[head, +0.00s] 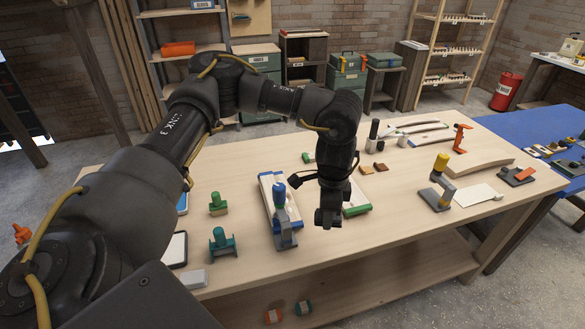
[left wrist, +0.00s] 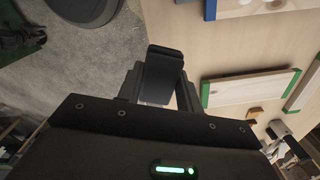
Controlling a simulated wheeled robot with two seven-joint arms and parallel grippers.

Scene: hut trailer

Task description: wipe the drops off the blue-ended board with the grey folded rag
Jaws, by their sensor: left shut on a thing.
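The blue-ended board (head: 292,206) lies on the workbench, left of my left gripper in the head view. A blue-topped clamp stands over its near part and hides some of it. Part of the board also shows at the top edge of the left wrist view (left wrist: 233,10). I cannot make out single drops on it. My left gripper (head: 328,217) hangs over the bench to the right of this board. In the left wrist view its fingers (left wrist: 163,78) are shut on a dark grey slab, which looks like the grey folded rag (left wrist: 165,68). My right gripper is not in view.
A blue-topped clamp (head: 284,231) stands at the blue-ended board. A green-ended board (left wrist: 250,88) lies beside it, partly hidden by my arm in the head view. Green tools (head: 218,204) stand to the left.

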